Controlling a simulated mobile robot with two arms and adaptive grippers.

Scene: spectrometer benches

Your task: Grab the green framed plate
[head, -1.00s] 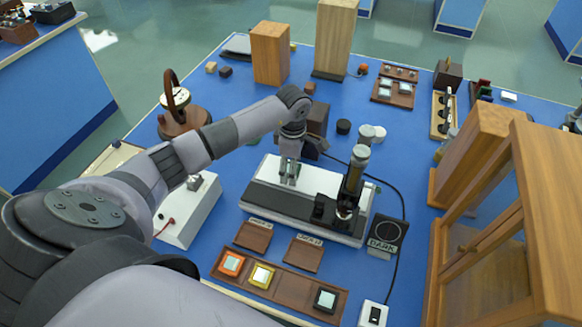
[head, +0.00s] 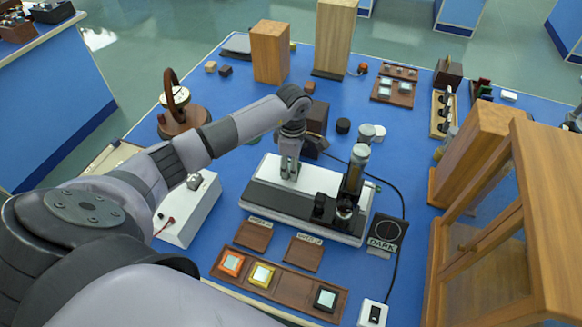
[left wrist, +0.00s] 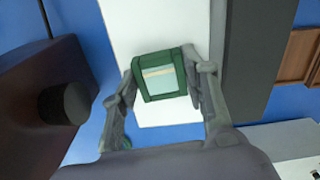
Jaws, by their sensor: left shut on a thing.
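The green framed plate (left wrist: 160,75) has a square green frame around a pale pane. In the left wrist view it sits between the two fingers of my left gripper (left wrist: 171,68), which is shut on it, one finger at each side. In the head view my left gripper (head: 290,172) points down over the white top of the instrument (head: 320,181); the plate is hard to make out there. Whether the plate still touches the white surface I cannot tell. My right gripper is not in view.
A wooden tray (head: 293,285) in front holds orange, yellow and black framed plates. Two small wooden trays (head: 252,236) (head: 302,254) lie behind it. A microscope-like column (head: 355,180) stands right of my gripper. A wood-framed cabinet (head: 505,220) stands at the right.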

